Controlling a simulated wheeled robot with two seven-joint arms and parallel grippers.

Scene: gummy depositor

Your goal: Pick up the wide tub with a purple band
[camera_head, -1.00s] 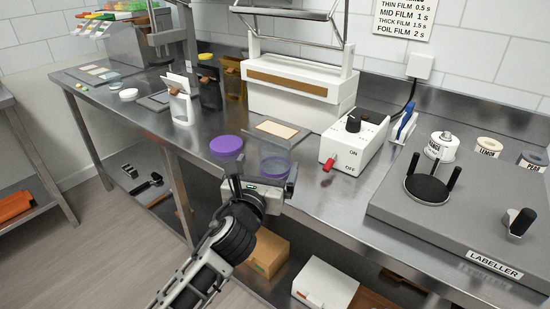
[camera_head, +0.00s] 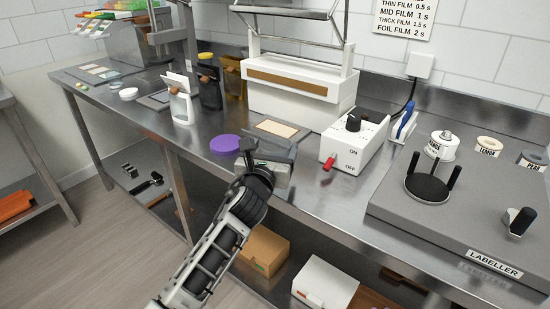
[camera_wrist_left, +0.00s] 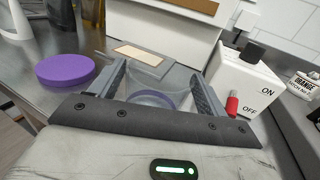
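The wide clear tub with a purple band (camera_wrist_left: 153,99) stands on the steel bench, between the fingers of my left gripper (camera_wrist_left: 162,86) in the left wrist view. The fingers are spread, one on each side of the tub; I cannot tell whether either touches it. In the head view my left gripper (camera_head: 268,152) is low over the bench's front edge and hides the tub. A purple disc like a lid (camera_head: 225,144) lies just left of the gripper; it also shows in the left wrist view (camera_wrist_left: 65,70). My right gripper is not in view.
A beige sheet on a grey plate (camera_head: 277,129) lies behind the gripper, before the white sealer (camera_head: 290,100). A white control box with a red switch (camera_head: 354,142) stands close on the right. The labeller (camera_head: 470,215) is farther right.

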